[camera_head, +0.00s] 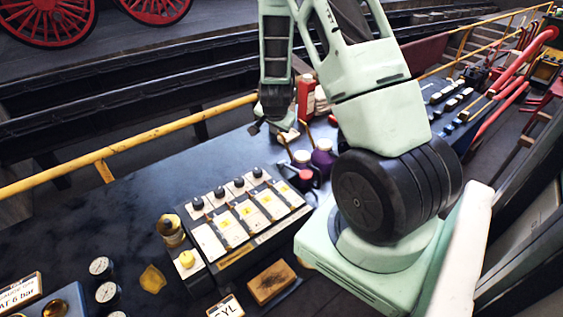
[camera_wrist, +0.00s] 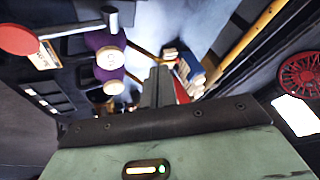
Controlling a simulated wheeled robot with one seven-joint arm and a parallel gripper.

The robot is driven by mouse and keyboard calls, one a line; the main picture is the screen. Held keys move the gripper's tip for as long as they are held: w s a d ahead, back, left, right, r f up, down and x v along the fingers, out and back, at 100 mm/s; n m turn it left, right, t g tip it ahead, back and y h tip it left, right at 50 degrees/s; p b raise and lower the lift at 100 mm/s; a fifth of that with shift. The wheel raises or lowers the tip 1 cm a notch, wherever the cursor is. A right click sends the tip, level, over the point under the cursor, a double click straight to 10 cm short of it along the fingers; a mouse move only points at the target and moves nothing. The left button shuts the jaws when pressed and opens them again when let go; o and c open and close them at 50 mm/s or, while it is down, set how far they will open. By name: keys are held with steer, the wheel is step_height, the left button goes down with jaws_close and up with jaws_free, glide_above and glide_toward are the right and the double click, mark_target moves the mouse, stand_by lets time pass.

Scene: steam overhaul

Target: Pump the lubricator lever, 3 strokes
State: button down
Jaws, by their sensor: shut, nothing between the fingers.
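The lubricator (camera_head: 240,220) is a dark box with pale panels and several black knobs on top, standing on the dark bench. At its right end a red knob (camera_head: 305,175) shows, partly crowded by purple containers. In the wrist view a lever with a red round end (camera_wrist: 18,40) and a grey metal rod (camera_wrist: 75,30) is at the upper left; I take it to be the same one. My gripper (camera_head: 272,128) is beyond the lubricator, apart from it. In the wrist view its fingers (camera_wrist: 158,85) are shut and empty, pointing away from the lever.
Purple containers with pale caps (camera_head: 322,157) stand between the lubricator and my arm; they also show in the wrist view (camera_wrist: 108,42). A red bottle (camera_head: 306,98) stands behind my gripper. A yellow rail (camera_head: 130,145) runs along the bench's back. The bench's left middle is clear.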

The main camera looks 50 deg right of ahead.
steer(key=b, duration=0.6)
glide_above(281, 162)
steer(key=w, duration=0.1)
step_height(281, 162, down, 7)
steer(key=shift+f, duration=0.1)
steer(key=shift+s+f+b, duration=0.25)
steer(key=shift+f+b, duration=0.25)
steer(key=shift+b, duration=0.05)
stand_by(1.0)
steer(key=shift+s+f+b, duration=0.15)
steer(key=shift+f+b, duration=0.25)
steer(key=shift+b, duration=0.1)
steer(key=shift+f, duration=0.2)
